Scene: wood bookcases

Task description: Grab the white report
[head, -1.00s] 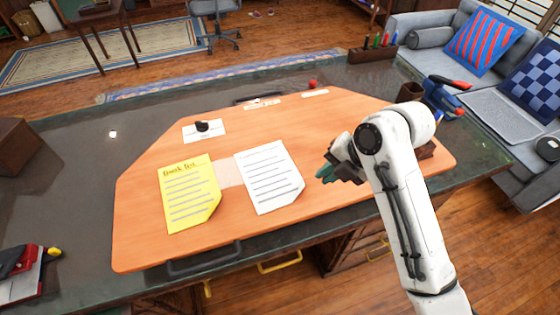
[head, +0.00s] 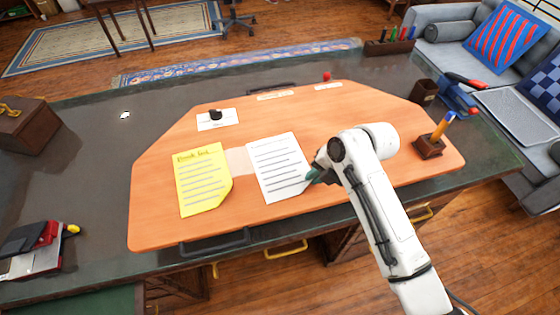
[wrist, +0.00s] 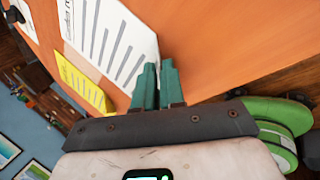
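The white report (head: 278,166) is a sheet with dark printed lines, lying on the orange desk board. It also shows in the wrist view (wrist: 110,40), partly out of frame. My gripper (head: 312,175) is at the report's right edge, low over the board. In the wrist view its green fingertips (wrist: 158,64) sit close together, with a narrow gap, beside the report's edge. Whether they grip the paper cannot be made out. The report looks flat.
A yellow sheet (head: 203,181) lies left of the report. A white card with a black object (head: 217,117) is behind it. A pencil holder (head: 428,147) stands at the board's right, near a dark cup (head: 424,92). A black handle (head: 215,243) edges the front.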

